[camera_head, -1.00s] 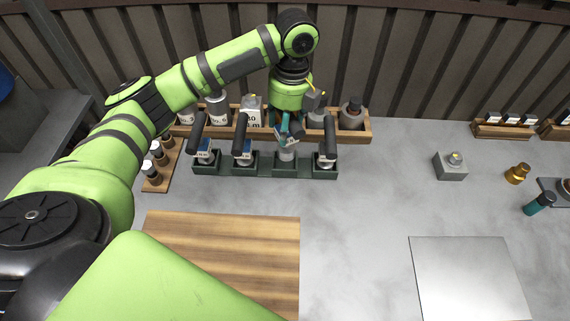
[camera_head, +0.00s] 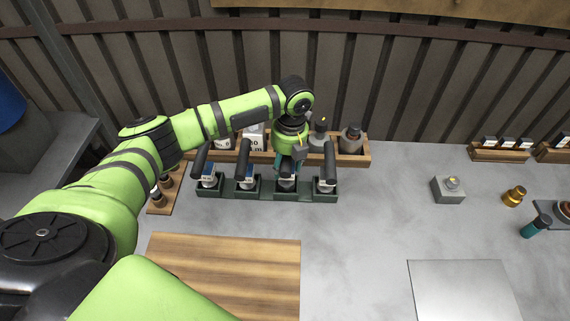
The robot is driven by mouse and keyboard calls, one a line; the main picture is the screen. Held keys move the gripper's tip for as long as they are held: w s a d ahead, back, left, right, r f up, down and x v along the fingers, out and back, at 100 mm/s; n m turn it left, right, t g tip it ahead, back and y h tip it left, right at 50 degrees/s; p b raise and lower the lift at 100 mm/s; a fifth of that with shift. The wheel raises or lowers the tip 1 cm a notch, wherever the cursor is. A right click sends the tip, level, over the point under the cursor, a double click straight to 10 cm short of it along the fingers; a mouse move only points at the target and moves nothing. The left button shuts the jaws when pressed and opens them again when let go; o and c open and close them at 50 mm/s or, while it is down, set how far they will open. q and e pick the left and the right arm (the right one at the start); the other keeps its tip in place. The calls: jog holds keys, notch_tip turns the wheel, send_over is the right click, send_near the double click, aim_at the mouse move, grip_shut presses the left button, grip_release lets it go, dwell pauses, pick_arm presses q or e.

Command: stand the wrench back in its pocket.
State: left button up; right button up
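A dark green rack (camera_head: 262,196) with several pockets stands at the back of the table. Black-handled tools stand in it: one at the far left (camera_head: 202,160), one beside it (camera_head: 243,162), and one at the right end (camera_head: 329,168). My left gripper (camera_head: 288,163) points down over the third pocket from the left. It appears shut on the wrench (camera_head: 286,182), whose dark upper part shows just under the fingers. The wrench looks roughly upright at the pocket. The fingers hide much of it, and I cannot tell whether it is fully seated. My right gripper is out of view.
A wooden rack (camera_head: 350,158) with bottles stands close behind the green rack. A small wooden rack (camera_head: 160,205) is to its left. A wooden board (camera_head: 225,275) lies in front. A grey block (camera_head: 448,190) and a metal plate (camera_head: 460,290) are at the right, with clear table between.

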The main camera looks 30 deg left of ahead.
pick_arm(q)
jog(key=shift+f, duration=0.85)
jog(key=shift+f, duration=0.1)
jog(key=o, duration=1.6)
jog(key=shift+f, duration=0.1)
jog(key=shift+c, duration=0.2)
jog(key=r+b, duration=0.1)
jog(key=r, duration=0.2)
jog(key=r+b, duration=0.1)
jog(key=r, duration=0.3)
jog(key=d+r+b, duration=0.1)
jog(key=r, duration=0.3)
jog(key=shift+w+r, duration=0.15)
jog(key=shift+w, duration=0.1)
jog(key=shift+r, duration=0.55)
